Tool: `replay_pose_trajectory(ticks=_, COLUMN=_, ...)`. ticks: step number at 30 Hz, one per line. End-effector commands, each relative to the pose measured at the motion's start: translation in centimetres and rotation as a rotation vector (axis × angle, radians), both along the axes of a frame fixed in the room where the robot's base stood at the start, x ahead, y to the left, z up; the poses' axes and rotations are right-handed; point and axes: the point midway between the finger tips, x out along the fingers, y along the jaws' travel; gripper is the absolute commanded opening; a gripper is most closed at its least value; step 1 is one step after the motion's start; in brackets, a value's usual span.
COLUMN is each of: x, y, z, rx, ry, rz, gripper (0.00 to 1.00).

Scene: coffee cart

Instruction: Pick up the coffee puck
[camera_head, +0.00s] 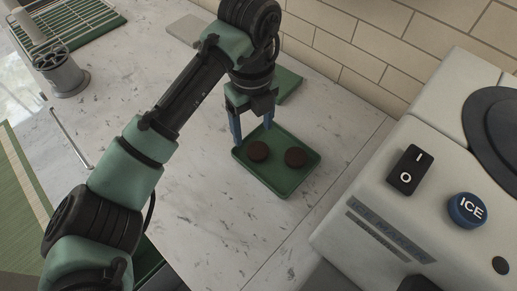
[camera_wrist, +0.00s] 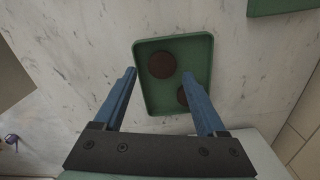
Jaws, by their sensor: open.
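Two round dark brown coffee pucks lie apart in a green tray (camera_head: 284,187) on the marble counter. In the head view, one puck (camera_head: 258,151) is on the left and the other (camera_head: 295,157) on the right. My gripper (camera_head: 252,135) is open and empty, pointing down over the tray's upper left edge. In the wrist view, my gripper (camera_wrist: 160,73) has its blue fingers spread. One puck (camera_wrist: 162,65) shows fully between the fingertips, further off. The other puck (camera_wrist: 183,96) is partly hidden by the right finger. The tray (camera_wrist: 145,92) also shows there.
A light machine with a black power switch (camera_head: 406,170) and a blue ICE button (camera_head: 467,209) stands at the right. A green board (camera_head: 287,84) lies behind the tray. A grey cylindrical holder (camera_head: 65,77) is at the upper left.

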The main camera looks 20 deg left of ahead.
Motion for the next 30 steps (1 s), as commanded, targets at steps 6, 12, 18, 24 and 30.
replay_pose_trajectory(ticks=6, x=0.0, y=-0.1, z=-1.5, rx=0.000, ry=0.001, rz=0.001, gripper=0.73)
replay_pose_trajectory(ticks=12, x=-0.1, y=-0.7, z=-4.5, rx=-0.001, ry=0.001, rz=0.002, gripper=0.73)
replay_pose_trajectory(ticks=18, x=-0.1, y=-0.6, z=-6.2, rx=0.001, ry=0.001, rz=0.001, gripper=0.73)
replay_pose_trajectory(ticks=24, x=-0.1, y=-0.6, z=-6.3, rx=0.001, ry=-0.001, rz=0.000, gripper=0.73)
replay_pose_trajectory(ticks=30, x=0.0, y=-0.7, z=-6.2, rx=0.001, ry=-0.001, rz=0.000, gripper=0.39)
